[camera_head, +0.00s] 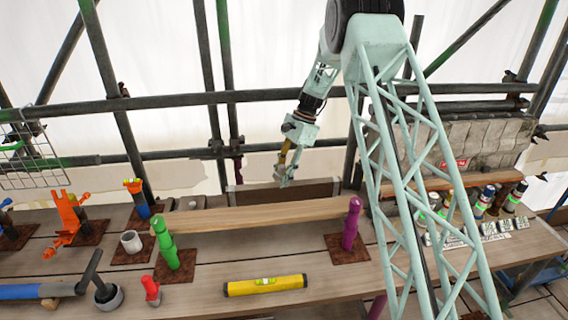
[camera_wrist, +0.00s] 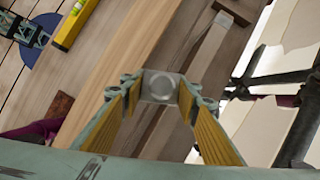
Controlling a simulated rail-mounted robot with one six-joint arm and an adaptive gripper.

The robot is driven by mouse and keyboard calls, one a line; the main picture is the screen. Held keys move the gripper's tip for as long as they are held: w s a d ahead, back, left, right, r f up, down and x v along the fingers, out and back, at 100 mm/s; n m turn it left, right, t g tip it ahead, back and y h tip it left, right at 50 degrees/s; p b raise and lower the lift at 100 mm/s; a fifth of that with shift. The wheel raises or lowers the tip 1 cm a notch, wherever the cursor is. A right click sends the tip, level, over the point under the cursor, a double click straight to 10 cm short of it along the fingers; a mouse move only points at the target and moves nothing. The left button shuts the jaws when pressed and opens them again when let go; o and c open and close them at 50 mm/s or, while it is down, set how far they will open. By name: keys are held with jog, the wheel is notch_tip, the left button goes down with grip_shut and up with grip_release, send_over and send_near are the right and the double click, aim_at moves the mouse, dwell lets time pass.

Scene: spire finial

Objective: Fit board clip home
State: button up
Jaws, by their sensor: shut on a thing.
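A small grey block with a round face (camera_wrist: 160,86), which looks like the board clip, is between the fingertips of my gripper (camera_wrist: 159,92) in the wrist view. The yellow finger pads stand either side of it. In the head view my gripper (camera_head: 285,174) points down behind the long wooden board (camera_head: 260,214). The clip is too small to make out there. In the wrist view the board (camera_wrist: 110,75) runs diagonally behind the clip. I cannot tell whether the clip touches anything beyond the fingers.
A green post (camera_head: 165,243) and a purple post (camera_head: 351,223) stand near the board's ends. A yellow level (camera_head: 265,286) lies in front. Orange tool (camera_head: 68,218), white cup (camera_head: 131,242) and red piece (camera_head: 151,291) are left. Several canisters (camera_head: 485,201) stand right. Scaffold tubes (camera_head: 180,98) cross behind.

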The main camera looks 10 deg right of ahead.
jog(key=shift+w+d+r+m+t+p, duration=0.25)
jog(key=shift+w+d+m, duration=0.15)
jog(key=shift+w+m, duration=0.4)
jog(key=shift+w+d+r+m+t+p, duration=0.2)
jog(key=shift+w+d+m+t, duration=0.15)
jog(key=shift+w+m, duration=0.5)
jog(key=shift+w+d+r+m+t+p, duration=0.25)
jog(key=shift+w+d+m, duration=0.15)
jog(key=shift+w+m, duration=0.4)
jog(key=shift+w, duration=0.15)
jog(key=shift+f, duration=0.15)
jog(key=b, duration=0.3)
send_over(285, 197)
jog(key=w, duration=0.2)
jog(key=shift+d+f, duration=0.15)
jog(key=shift+f, duration=4.45)
jog(key=shift+f, duration=0.3)
jog(key=o, duration=0.9)
jog(key=shift+o, duration=0.2)
